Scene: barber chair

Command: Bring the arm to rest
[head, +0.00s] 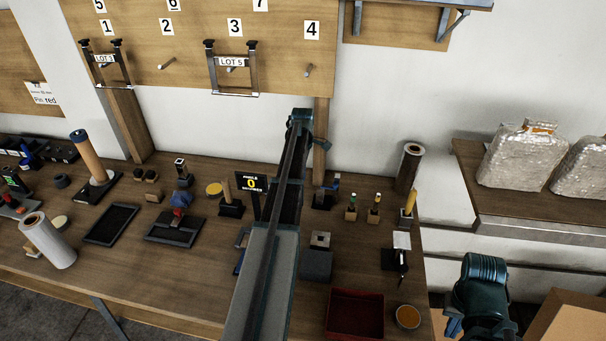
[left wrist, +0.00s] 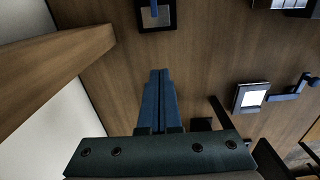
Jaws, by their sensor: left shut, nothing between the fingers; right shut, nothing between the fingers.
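My left arm (head: 275,220) reaches from the bottom middle of the head view over the workbench toward the wall. Its gripper is mostly hidden there behind the arm. In the left wrist view my left gripper (left wrist: 156,100) is shut and empty, with its blue fingers together above the wooden bench top (left wrist: 205,60). My right gripper (head: 454,325) is low at the right of the head view, off the bench's right end. It is small and partly hidden by its dark wrist, shut, with nothing seen held.
A wooden post (head: 321,125) stands close to the left arm's far end; it also shows in the left wrist view (left wrist: 50,70). Small tools and stands crowd the bench. A red tray (head: 355,314) lies right of the arm, a grey roll (head: 408,167) near the back.

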